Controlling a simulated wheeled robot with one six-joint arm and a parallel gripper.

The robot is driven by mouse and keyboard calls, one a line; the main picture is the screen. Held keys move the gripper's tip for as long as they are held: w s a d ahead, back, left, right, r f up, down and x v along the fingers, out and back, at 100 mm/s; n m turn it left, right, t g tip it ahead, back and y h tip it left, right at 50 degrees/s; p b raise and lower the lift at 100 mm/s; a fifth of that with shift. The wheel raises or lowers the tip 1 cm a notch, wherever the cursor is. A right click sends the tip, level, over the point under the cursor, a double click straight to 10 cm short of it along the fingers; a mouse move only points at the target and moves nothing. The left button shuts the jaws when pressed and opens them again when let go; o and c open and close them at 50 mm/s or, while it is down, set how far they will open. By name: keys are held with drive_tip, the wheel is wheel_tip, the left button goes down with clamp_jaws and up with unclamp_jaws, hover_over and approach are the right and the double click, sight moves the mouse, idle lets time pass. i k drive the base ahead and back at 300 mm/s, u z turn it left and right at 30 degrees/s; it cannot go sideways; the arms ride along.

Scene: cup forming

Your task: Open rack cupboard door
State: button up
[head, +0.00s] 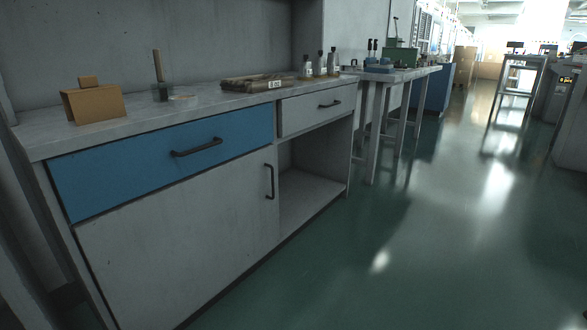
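The cupboard door (180,240) is a grey panel in the lower left of the head view, under the blue drawer. It is shut, flush with the cabinet front. Its dark vertical handle (270,181) sits near the door's right edge. To its right is an open shelf bay (311,190), which looks empty. I cannot tell for certain from the picture whether this cabinet is the rack the task names. My gripper is not in view.
A blue drawer (120,164) and a grey drawer (300,115), both shut, lie above. The worktop carries a brown holder (93,103), a dark tray (258,84) and several bottles. A workbench (400,73) stands beyond. The green floor (400,250) in front is clear.

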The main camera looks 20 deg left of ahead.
sight(155, 258)
drive_tip(key=u, duration=0.15)
drive_tip(key=i, duration=0.7)
drive_tip(key=u, duration=0.7)
drive_tip(key=i, duration=0.5)
drive_tip(key=u, duration=0.45)
